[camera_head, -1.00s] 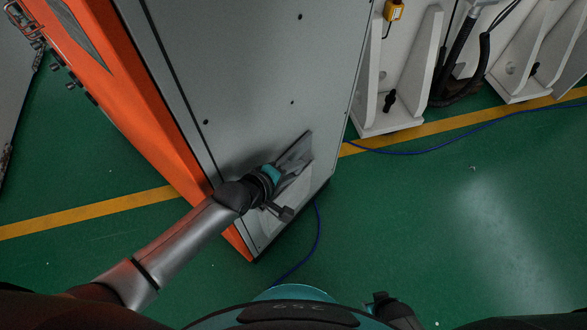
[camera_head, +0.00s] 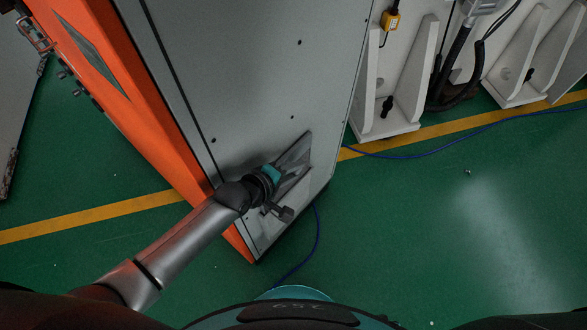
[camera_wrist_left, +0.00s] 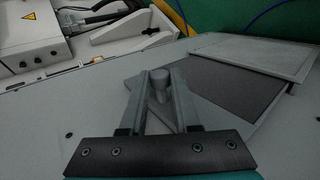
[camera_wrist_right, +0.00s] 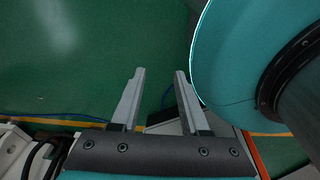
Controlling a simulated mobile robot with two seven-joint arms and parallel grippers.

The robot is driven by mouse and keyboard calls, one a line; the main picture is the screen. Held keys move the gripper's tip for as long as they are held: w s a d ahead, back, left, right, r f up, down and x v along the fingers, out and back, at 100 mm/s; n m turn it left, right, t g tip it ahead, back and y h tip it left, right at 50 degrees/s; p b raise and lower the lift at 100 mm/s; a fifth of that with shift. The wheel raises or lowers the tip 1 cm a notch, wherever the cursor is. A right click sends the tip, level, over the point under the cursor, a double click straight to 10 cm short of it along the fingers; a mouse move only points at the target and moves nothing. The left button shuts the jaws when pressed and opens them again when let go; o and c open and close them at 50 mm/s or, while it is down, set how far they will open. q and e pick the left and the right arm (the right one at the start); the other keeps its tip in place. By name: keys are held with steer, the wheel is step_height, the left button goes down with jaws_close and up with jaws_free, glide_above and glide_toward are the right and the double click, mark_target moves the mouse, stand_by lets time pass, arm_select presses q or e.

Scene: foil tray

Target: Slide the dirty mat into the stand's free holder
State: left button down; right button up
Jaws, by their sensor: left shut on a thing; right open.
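My left gripper (camera_head: 282,195) reaches the lower part of a large grey cabinet (camera_head: 270,80). In the left wrist view its two fingers (camera_wrist_left: 162,98) are shut on a short grey round knob (camera_wrist_left: 160,84). The knob stands at a flat grey plate (camera_wrist_left: 200,112), partly hidden by the fingers. Beyond it lie a dark flat area (camera_wrist_left: 228,88) and a pale framed panel (camera_wrist_left: 262,56). My right gripper (camera_wrist_right: 160,80) is open and empty over green floor in the right wrist view. I cannot make out a dirty mat or a stand with a free holder.
The cabinet has an orange side (camera_head: 130,110). White brackets (camera_head: 395,90) stand at the upper right, with a black hose (camera_head: 462,50) between them. A blue cable (camera_head: 430,153) crosses the green floor. Floor at the right is mostly clear.

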arm_select(q)
step_height(320, 180, up, 10)
steer(key=p, duration=1)
steer(key=shift+r+p, duration=0.2)
steer(key=shift+p, duration=0.15)
arm_select(e)
steer(key=s+a+r, duration=0.1)
steer(key=r, duration=0.4)
steer(key=s+a+r, duration=0.1)
steer(key=s+r, duration=0.1)
steer(key=r, duration=0.3)
steer(key=shift+s+a+r+g, duration=0.3)
steer(key=shift+a+r+g, duration=0.05)
steer(key=shift+a+g, duration=0.05)
